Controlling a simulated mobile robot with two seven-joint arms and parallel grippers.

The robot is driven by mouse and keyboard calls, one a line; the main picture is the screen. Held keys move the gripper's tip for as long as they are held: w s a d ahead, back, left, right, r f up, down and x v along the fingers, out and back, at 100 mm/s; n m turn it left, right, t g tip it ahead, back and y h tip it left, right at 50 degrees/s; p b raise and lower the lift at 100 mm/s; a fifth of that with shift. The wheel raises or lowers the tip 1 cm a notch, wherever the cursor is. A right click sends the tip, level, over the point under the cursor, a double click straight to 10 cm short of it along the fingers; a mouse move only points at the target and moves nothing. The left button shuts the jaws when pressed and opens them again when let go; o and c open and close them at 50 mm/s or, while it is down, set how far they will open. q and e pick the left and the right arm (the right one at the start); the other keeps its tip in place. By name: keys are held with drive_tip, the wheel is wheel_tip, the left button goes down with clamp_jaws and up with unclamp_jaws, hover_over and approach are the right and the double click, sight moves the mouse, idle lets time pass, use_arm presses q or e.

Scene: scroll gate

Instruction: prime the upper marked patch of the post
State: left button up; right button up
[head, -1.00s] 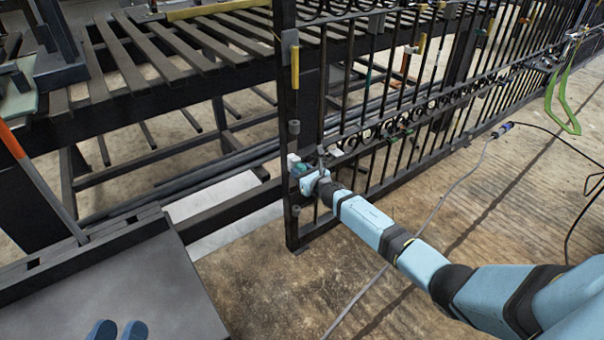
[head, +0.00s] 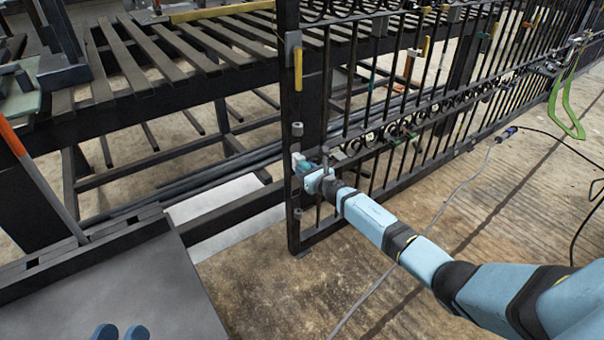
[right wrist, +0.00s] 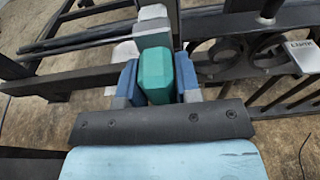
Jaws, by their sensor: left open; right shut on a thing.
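The dark gate post (head: 290,105) stands upright at the near end of the gate. I cannot make out a marked patch on it for certain. My right gripper (head: 308,177) is beside the post, between two grey cylindrical fittings on it. In the right wrist view its blue fingers (right wrist: 155,85) are shut on a teal block-shaped handle (right wrist: 154,72). A grey and whitish block (right wrist: 152,30) shows beyond the handle, close to the post; I cannot tell whether it touches. My left gripper (head: 120,333) shows only its blue fingertips, apart and empty, at the bottom left.
The scrolled gate (head: 400,120) runs away to the right. A slatted bench (head: 160,65) stands behind the post. A grey-topped surface (head: 120,285) is at the lower left.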

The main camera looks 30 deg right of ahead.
sight(301, 165)
use_arm(q)
drive_tip(key=shift+f+b, duration=0.35)
drive_tip(key=shift+f, duration=0.1)
use_arm(e)
drive_tip(key=r+p, duration=0.1)
drive_tip(key=a+r+p, duration=0.1)
drive_tip(key=p, duration=0.1)
drive_tip(key=shift+a+r, duration=0.3)
drive_tip(key=shift+r, duration=0.1)
drive_tip(key=shift+d+f, duration=0.1)
drive_tip(key=shift+d, duration=0.45)
use_arm(q)
drive_tip(key=shift+r+b, duration=0.75)
drive_tip(key=shift+r, duration=0.05)
use_arm(e)
drive_tip(key=d, duration=0.3)
drive_tip(key=shift+w, duration=0.1)
